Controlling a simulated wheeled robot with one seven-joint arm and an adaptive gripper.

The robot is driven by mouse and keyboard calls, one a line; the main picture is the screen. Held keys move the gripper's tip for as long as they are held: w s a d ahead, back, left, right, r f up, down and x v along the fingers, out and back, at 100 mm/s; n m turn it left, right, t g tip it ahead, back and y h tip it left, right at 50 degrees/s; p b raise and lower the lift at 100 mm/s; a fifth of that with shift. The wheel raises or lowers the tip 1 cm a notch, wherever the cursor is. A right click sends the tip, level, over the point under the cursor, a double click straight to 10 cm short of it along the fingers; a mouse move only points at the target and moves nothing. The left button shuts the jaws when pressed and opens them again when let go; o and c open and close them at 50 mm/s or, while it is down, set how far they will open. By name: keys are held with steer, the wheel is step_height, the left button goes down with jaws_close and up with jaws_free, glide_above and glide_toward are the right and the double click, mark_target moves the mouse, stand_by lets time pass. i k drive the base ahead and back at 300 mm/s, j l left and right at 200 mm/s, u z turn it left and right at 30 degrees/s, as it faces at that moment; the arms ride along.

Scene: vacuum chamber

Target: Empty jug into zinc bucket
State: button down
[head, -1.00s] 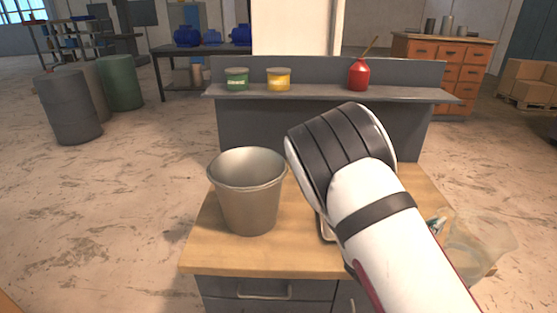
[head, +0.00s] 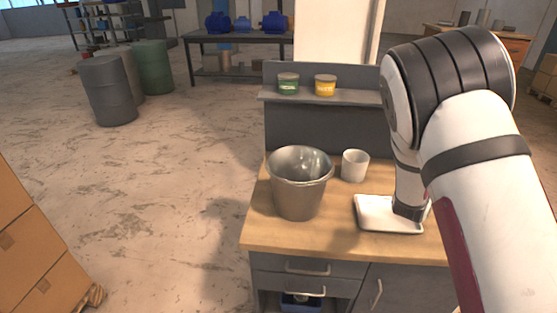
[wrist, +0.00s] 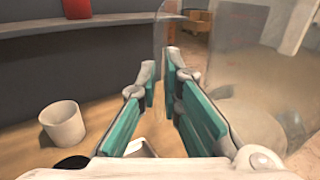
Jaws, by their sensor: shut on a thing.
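The zinc bucket (head: 297,200) stands upright on the left part of the wooden worktop in the head view. It does not show in the wrist view. My gripper (wrist: 160,78) is shut on the clear jug (wrist: 238,98), whose transparent body fills the right of the wrist view beside the teal finger pads. The exact grip point on the jug is hard to make out, and its contents cannot be told. In the head view my arm covers the right of the worktop, and the jug and fingers are not visible there.
A white cup (head: 355,165) stands right of the bucket, also in the wrist view (wrist: 63,124). A white tray (head: 375,214) lies in front of it. A green tin (head: 288,85) and yellow tin (head: 325,86) sit on the shelf behind. Cardboard boxes (head: 35,245) stand at left.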

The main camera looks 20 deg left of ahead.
mark_target(299, 175)
steer(key=i+j+u, duration=0.1)
steer(key=j+u, duration=0.15)
steer(key=j, duration=0.2)
steer(key=i+j+u, duration=0.2)
steer(key=j, duration=0.25)
steer(key=j+u, duration=0.25)
steer(key=j, duration=0.2)
steer(key=i+j+u, duration=0.25)
steer(key=j, duration=0.1)
